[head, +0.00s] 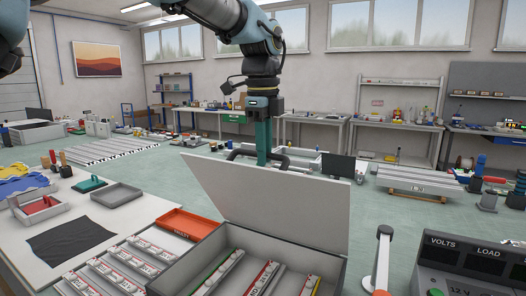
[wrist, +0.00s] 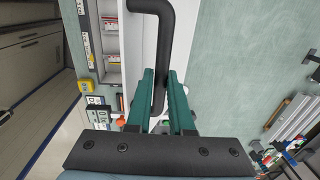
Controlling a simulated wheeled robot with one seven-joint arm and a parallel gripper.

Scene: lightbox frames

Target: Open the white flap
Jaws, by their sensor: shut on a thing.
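The white flap (head: 275,200) is raised and tilted over a grey box (head: 333,255), so the box's inside shows beneath it. A black bar handle (head: 240,153) shows at the flap's top edge, partly behind it. My gripper (head: 264,157) points down at the handle from behind the flap. In the wrist view the two teal fingers of my gripper (wrist: 160,78) are closed around the black handle (wrist: 168,25). The flap shows there as a pale strip (wrist: 135,45) beside the handle. The fingertips' lower part is hidden by the flap in the head view.
Labelled strip parts lie inside the box and in a section to its left. A white post (head: 383,255) and a dark meter panel (head: 470,255) stand to the right.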

